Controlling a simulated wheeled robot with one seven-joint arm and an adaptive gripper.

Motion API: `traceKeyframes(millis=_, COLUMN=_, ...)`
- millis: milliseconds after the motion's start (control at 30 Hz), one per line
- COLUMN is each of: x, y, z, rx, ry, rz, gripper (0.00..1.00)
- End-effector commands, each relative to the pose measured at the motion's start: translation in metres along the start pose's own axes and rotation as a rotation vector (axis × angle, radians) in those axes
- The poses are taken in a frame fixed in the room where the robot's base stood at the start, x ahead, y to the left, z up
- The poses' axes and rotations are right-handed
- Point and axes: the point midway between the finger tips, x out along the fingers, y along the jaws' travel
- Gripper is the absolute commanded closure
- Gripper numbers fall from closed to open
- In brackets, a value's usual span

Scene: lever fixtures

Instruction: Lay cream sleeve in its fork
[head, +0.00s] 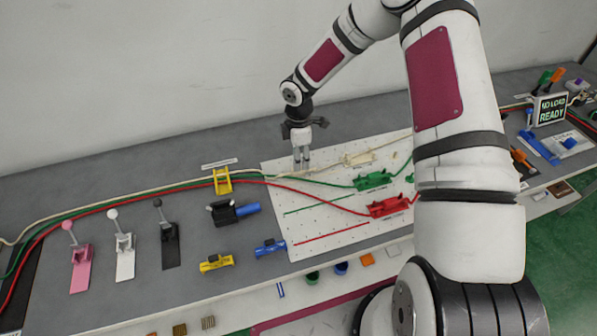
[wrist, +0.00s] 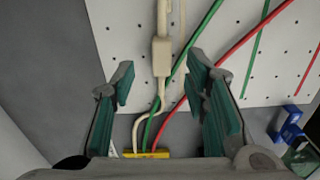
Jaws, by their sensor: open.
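The cream sleeve (wrist: 161,57) is a small block on the cream cable (wrist: 162,98). In the wrist view it lies between and just beyond my fingertips, over the white pegboard. My gripper (wrist: 160,80) is open with teal pads, one on each side of the cream cable, and holds nothing. In the head view my gripper (head: 302,162) points down over the board's left part; the sleeve cannot be made out clearly there. A cream fork fixture (head: 358,159) stands on the board to the right of my gripper.
Green (head: 373,180) and red (head: 390,206) fixtures stand on the pegboard (head: 330,205) in front of the cream one. The green cable (wrist: 180,70) and red cable run close beside the cream one. A yellow bracket (head: 222,181) gathers the cables at left.

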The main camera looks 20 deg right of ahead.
Motion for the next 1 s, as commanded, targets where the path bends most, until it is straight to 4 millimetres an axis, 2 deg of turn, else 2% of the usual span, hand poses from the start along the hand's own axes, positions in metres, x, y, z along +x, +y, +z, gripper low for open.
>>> traceKeyframes(millis=333, x=0.041, y=-0.003, z=-0.002, rx=-0.001, ry=0.0, rz=-0.003, gripper=0.58)
traceKeyframes(millis=667, x=0.048, y=-0.002, z=-0.002, rx=0.0, ry=0.0, rz=-0.001, gripper=0.58)
traceKeyframes(millis=867, x=0.047, y=-0.002, z=-0.002, rx=0.0, ry=0.0, rz=-0.001, gripper=1.0)
traceKeyframes(millis=1000, x=0.047, y=-0.002, z=-0.002, rx=0.0, ry=0.0, rz=-0.001, gripper=1.0)
